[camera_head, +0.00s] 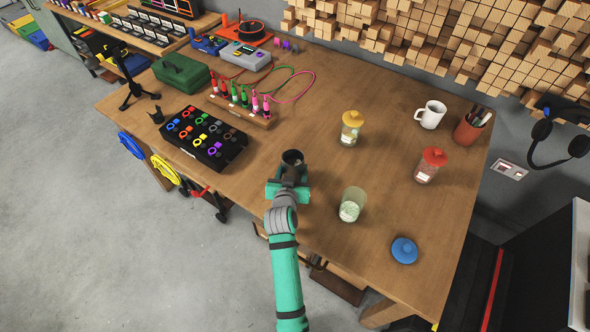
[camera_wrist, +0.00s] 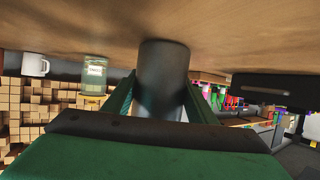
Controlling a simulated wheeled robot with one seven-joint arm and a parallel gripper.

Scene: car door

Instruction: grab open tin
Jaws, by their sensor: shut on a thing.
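The open tin (camera_head: 292,157) is a dark grey cylinder with an open top, standing at the middle front of the wooden table. In the wrist view, which is upside down, the tin (camera_wrist: 163,75) fills the middle between the two green fingers. My gripper (camera_head: 290,172) reaches it from the table's front edge and is shut on its sides. The fingers also show in the wrist view (camera_wrist: 161,97). The inside of the tin looks dark and its contents cannot be told. In the head view my gripper hides part of the tin's lower side.
An uncovered glass jar (camera_head: 352,205) stands right of my gripper, with a blue lid (camera_head: 404,250) beyond. A yellow-lidded jar (camera_head: 351,128), red-lidded jar (camera_head: 430,166) and white mug (camera_head: 431,114) stand farther back. A black tray of knobs (camera_head: 203,138) lies left. The table behind the tin is clear.

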